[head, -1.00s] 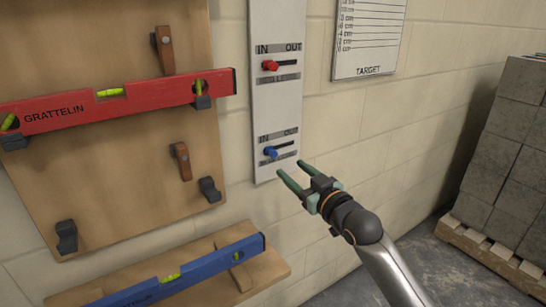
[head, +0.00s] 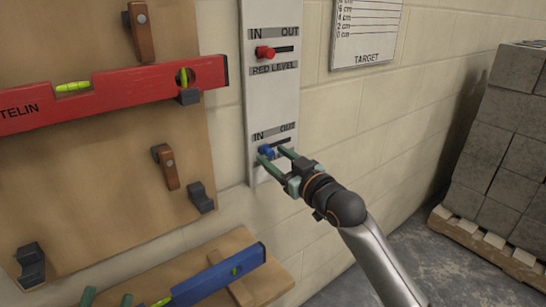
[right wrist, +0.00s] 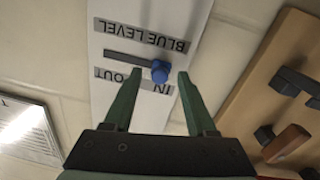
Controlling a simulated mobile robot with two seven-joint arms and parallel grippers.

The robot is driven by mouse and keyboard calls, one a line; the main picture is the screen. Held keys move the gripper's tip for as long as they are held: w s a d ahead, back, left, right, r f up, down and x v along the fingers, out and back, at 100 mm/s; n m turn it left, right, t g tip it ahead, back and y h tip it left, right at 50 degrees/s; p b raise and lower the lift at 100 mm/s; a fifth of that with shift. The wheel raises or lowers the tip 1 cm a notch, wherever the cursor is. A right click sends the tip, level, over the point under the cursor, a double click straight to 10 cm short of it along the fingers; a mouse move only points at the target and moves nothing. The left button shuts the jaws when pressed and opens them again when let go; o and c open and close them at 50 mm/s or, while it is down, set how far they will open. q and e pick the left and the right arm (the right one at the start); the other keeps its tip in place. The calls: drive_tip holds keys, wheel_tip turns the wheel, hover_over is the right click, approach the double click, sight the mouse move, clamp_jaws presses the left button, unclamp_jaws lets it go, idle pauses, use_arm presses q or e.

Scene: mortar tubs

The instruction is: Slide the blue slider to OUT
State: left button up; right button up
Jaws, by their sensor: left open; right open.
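The blue slider (head: 265,150) is a small blue knob at the IN end of a dark slot on the white panel (head: 262,105). It also shows in the right wrist view (right wrist: 160,71), where the slot runs left towards OUT and the panel appears upside down. My right gripper (head: 273,155) is open at the panel, with its fingertips around the knob. In the right wrist view the knob lies between the fingertips, nearer the right-hand finger; contact cannot be told. My left gripper (head: 108,298) shows only its green fingertips at the bottom left, apart and empty.
A red slider (head: 265,52) sits at IN higher on the panel. A red level (head: 110,92) hangs on the wooden board to the left. A blue level (head: 215,278) lies on a shelf below. Grey blocks (head: 515,140) stand on a pallet at right.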

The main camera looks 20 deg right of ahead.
clamp_jaws()
idle(0.4)
idle(1.0)
